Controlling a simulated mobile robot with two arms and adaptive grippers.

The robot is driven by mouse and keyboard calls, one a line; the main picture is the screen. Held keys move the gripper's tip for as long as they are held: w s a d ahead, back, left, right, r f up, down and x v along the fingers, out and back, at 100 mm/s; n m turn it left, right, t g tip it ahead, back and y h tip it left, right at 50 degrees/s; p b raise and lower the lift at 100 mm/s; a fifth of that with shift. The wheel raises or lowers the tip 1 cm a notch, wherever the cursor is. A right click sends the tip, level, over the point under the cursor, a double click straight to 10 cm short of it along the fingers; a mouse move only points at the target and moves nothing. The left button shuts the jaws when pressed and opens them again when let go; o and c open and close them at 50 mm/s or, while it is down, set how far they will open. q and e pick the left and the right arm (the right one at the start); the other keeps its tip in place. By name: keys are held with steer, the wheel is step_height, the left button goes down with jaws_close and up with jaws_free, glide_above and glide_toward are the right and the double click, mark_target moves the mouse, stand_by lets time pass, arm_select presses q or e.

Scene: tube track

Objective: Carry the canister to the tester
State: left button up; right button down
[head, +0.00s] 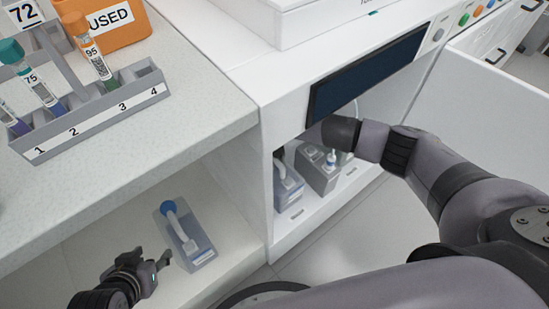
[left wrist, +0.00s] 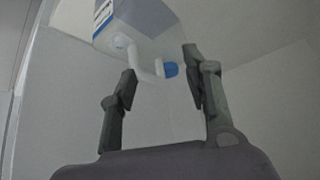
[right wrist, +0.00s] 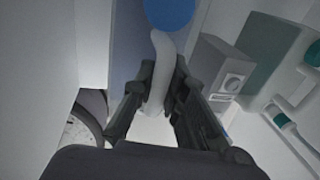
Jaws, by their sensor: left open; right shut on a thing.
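A clear grey canister (head: 201,251) with a white curved handle and blue cap lies on the lower shelf at the left. My left gripper (head: 158,262) is open beside it; the left wrist view shows the canister (left wrist: 150,22) beyond the open fingers. My right arm reaches into the open bay of the white cabinet with a dark screen (head: 368,72), which looks like the tester. My right gripper (right wrist: 162,100) is shut on the white handle (right wrist: 161,65) of another blue-capped canister. In the head view that canister (head: 289,188) seems to stand leftmost in the bay; its top is mostly hidden.
A grey box-like unit (head: 316,176) stands beside the held canister in the bay. A tube rack (head: 95,122) with several tubes and an orange USED bin (head: 118,30) stand on the counter above the shelf. The bay's side wall (head: 262,170) separates shelf and bay.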

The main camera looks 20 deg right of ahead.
arm_select(q)
steer(key=shift+w+d+r+t, duration=0.15)
steer(key=shift+w+r+t, duration=0.15)
steer(key=shift+w, duration=0.15)
steer(key=shift+w+d+r+t, duration=0.1)
steer(key=shift+w+r+t, duration=0.15)
steer(key=shift+w, duration=0.2)
arm_select(e)
steer(key=shift+f, duration=0.15)
stand_by(0.8)
arm_select(q)
steer(key=shift+s+f, duration=0.1)
arm_select(e)
steer(key=c, duration=1.5)
jaws_free()
steer(key=shift+f, duration=0.1)
steer(key=shift+c, duration=0.2)
